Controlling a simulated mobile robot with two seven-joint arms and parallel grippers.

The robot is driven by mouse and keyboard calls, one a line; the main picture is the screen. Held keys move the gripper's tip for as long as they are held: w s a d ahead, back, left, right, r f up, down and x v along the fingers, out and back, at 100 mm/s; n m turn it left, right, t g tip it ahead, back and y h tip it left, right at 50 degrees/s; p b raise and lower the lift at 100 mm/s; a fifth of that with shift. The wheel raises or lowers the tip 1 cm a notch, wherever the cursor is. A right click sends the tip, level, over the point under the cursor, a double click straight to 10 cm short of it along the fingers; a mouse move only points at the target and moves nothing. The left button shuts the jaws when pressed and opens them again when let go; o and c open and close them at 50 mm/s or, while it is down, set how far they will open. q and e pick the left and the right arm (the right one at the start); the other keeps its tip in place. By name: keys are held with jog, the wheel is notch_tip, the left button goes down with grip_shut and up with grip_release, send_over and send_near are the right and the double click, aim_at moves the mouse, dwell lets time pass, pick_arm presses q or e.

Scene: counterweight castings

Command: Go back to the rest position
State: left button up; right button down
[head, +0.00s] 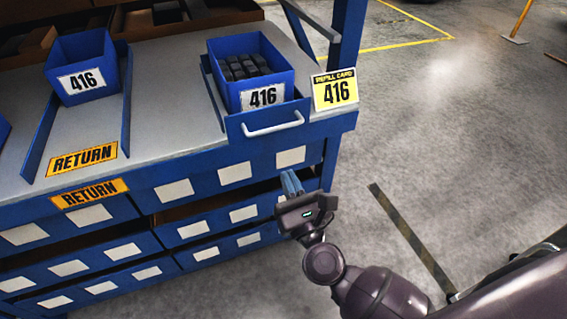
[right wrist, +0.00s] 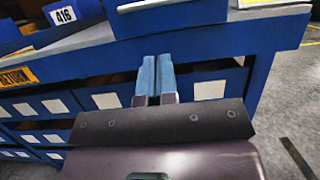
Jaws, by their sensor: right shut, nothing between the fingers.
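My right gripper (head: 291,183) is in front of the blue workbench, below the worktop edge and over the drawer fronts. Its two blue fingers lie side by side, shut and empty; they also show in the right wrist view (right wrist: 155,76). My right arm comes in from the lower right of the head view. My left gripper is not in view.
A blue bin marked 416 (head: 249,70) with dark castings stands in a tray with a white handle (head: 272,124). A yellow refill card (head: 335,90) stands beside it. Another 416 bin (head: 82,68) sits on the return lane. Open floor (head: 470,130) lies right.

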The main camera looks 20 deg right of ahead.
jog(key=shift+r+b+v, duration=0.1)
jog(key=shift+b+v, duration=0.1)
jog(key=shift+v, duration=1.15)
jog(key=shift+r+b+v, duration=0.15)
jog(key=shift+b+v, duration=0.05)
jog(key=shift+v, duration=1.15)
